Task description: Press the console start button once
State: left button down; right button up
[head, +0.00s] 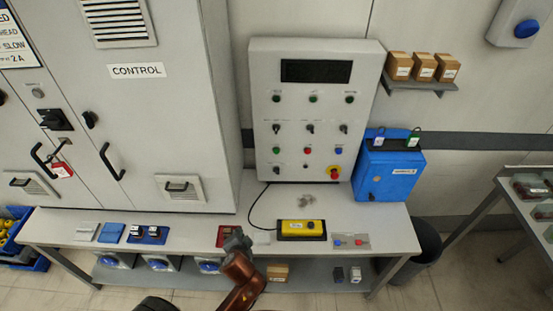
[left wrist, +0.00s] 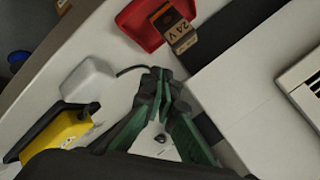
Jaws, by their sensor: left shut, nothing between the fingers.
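The grey console panel (head: 292,112) stands upright at the back of the bench, with a dark display and rows of small knobs and buttons. A green button (head: 278,149), a red button (head: 307,150) and a blue button (head: 338,150) sit in one row. The labels are too small to read, so I cannot tell which is start. My left gripper (head: 236,238) is at the bench's front edge, below and left of the console, apart from it. In the left wrist view its green fingers (left wrist: 158,82) are together and empty. My right gripper is not in view.
A red tray (left wrist: 141,17) with a 24 V block (left wrist: 180,38) lies beside my left gripper. A yellow box (head: 301,229) with a black cable and a white block (left wrist: 88,80) are nearby. A blue case (head: 388,174) stands right of the console; a control cabinet (head: 140,105) stands left.

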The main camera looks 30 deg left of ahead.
aim_at(276, 152)
pick_arm(q)
jog(key=w+d+r+m+t+y, duration=0.1)
jog(key=w+d+r+m+t, duration=0.2)
jog(key=w+r, duration=0.5)
jog(key=w+d+r+m+t+y, duration=0.1)
jog(key=w+d+r+m+t, duration=0.2)
jog(key=w+r, duration=0.5)
jog(key=shift+w+d+r+m+t, duration=0.25)
jog(key=shift+d+r+m+t, duration=0.1)
jog(key=shift+m+t, duration=0.55)
jog(key=shift+w+a, duration=0.1)
jog(key=shift+y, duration=0.4)
jog(key=x, duration=1.3)
jog(key=shift+w+a+f, duration=0.2)
jog(key=shift+w+f, duration=0.1)
jog(key=shift+w, duration=0.1)
